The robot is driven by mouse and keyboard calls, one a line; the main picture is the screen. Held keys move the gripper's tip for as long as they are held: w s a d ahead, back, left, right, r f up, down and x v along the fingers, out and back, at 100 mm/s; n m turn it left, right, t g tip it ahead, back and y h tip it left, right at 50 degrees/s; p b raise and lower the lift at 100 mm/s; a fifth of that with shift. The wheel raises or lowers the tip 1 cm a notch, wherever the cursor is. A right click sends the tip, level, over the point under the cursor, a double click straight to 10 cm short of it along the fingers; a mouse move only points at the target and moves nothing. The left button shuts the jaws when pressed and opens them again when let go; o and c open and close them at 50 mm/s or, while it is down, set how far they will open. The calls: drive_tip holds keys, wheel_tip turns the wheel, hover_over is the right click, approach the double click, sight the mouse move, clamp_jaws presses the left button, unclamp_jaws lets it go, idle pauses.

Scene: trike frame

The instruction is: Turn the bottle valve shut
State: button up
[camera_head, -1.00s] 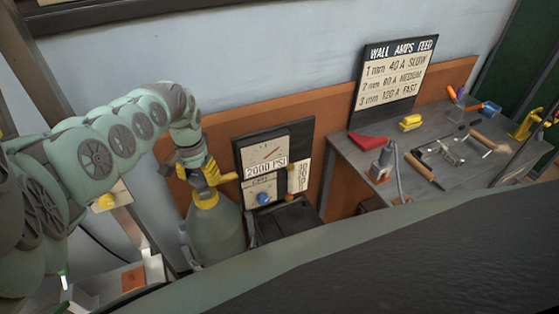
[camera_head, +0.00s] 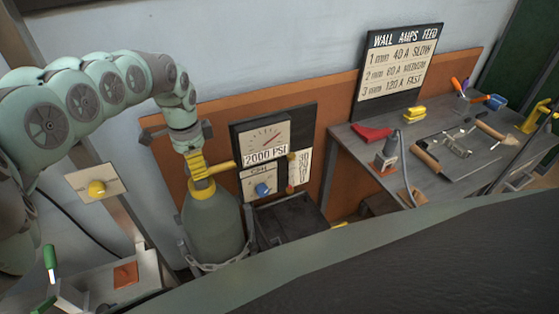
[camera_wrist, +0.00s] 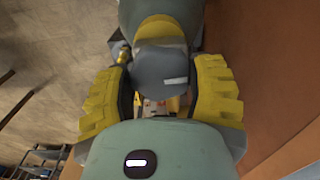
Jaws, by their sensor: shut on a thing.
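The grey-green gas bottle (camera_head: 214,226) stands upright left of the gauge board, with a yellow collar at its neck. Its valve is at the top, mostly hidden by my gripper (camera_head: 197,166), which comes down on it from above. A yellow lever-like part (camera_head: 222,167) sticks out to the right there. In the wrist view, the two yellow ribbed fingers of my gripper (camera_wrist: 160,88) stand either side of a grey rounded part (camera_wrist: 162,68) at the bottle top. My gripper is shut on the valve; the exact contact is partly hidden.
A gauge board (camera_head: 265,150) reading 2000 PSI, with a blue knob (camera_head: 262,189), stands close right of the bottle. A grey workbench (camera_head: 350,140) with tools is farther right. An orange board backs the bottle.

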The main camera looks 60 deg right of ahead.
drive_tip(key=shift+m, duration=0.5)
drive_tip(key=o, duration=1.2)
drive_tip(key=shift+o, duration=0.2)
wheel_tip(320, 180, up, 10)
drive_tip(key=shift+w+f, duration=0.1)
drive_tip(key=shift+f, duration=0.15)
drive_tip(key=shift+r, duration=1.25)
